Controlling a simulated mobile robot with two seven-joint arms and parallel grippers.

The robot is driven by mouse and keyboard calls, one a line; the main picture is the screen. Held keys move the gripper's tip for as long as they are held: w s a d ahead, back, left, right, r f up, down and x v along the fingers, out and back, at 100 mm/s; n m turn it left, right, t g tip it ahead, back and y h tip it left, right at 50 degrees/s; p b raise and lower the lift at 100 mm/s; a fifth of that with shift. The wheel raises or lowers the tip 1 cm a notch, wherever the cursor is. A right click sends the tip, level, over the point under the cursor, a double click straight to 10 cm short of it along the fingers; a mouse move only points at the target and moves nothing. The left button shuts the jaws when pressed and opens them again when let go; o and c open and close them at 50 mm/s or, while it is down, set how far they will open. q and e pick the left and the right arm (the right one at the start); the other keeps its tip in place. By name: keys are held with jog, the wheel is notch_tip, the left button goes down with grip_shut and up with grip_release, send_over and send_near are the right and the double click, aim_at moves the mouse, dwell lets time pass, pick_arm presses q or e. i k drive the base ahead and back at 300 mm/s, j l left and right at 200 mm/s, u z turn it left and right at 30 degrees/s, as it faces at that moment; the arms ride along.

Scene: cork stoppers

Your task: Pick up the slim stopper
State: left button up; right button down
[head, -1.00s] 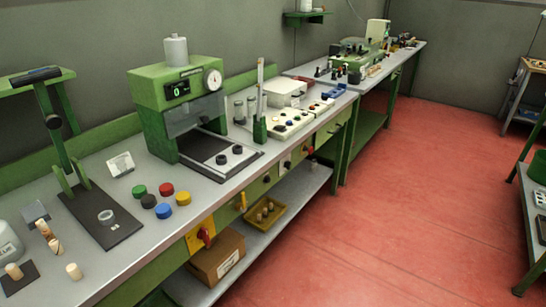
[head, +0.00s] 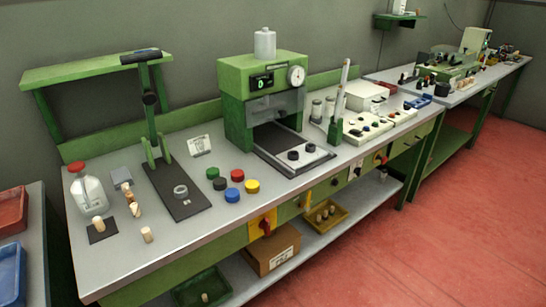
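Several cork stoppers stand at the left end of the grey bench (head: 190,230). One cork (head: 99,224) is on a small dark pad, and another cork (head: 147,235) stands near the front edge. Between them, a cork (head: 135,210) stands close to a further cork (head: 127,194) beside a small grey block. They are too small to tell surely which is the slim stopper. More corks (head: 325,214) are in a yellow tray on the lower shelf, and one cork (head: 205,297) is in a green tray there. Neither gripper is in view.
A clear bottle with a red cap (head: 88,190) stands behind the corks. A lever press (head: 160,140) and several coloured caps (head: 232,194) are to their right, then a green gauge machine (head: 262,95). Red and blue bins (head: 12,212) are at far left. Red floor is free at right.

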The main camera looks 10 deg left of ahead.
aim_at(98, 221)
jog(key=u, duration=1.5)
